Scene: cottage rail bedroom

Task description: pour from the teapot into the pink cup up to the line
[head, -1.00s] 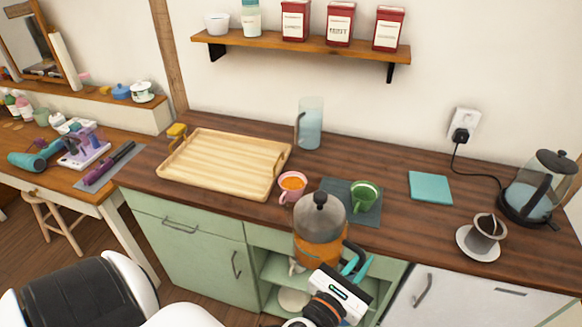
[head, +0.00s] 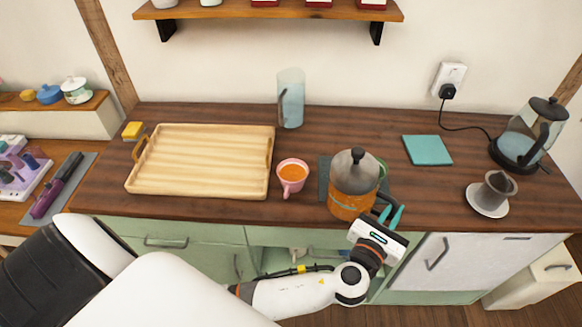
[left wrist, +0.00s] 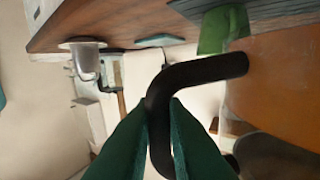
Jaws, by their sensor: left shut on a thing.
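The teapot (head: 352,196) is a glass pot of orange tea with a grey lid. It looks upright, just right of the pink cup, in front of the dark mat. My left gripper (head: 389,214) is shut on its black handle, which the left wrist view shows between the teal fingers (left wrist: 162,125). The pink cup (head: 286,182) stands on the counter with orange tea inside; its line cannot be made out. The teapot's spout is not clearly seen. My right gripper is out of view.
A green cup (head: 382,167) is mostly hidden behind the teapot, on the dark mat (head: 323,178). A wooden tray (head: 200,165) lies close left of the pink cup. A glass pitcher (head: 291,100) stands behind. A teal cloth (head: 427,150), dripper (head: 493,189) and kettle (head: 528,135) are on the right.

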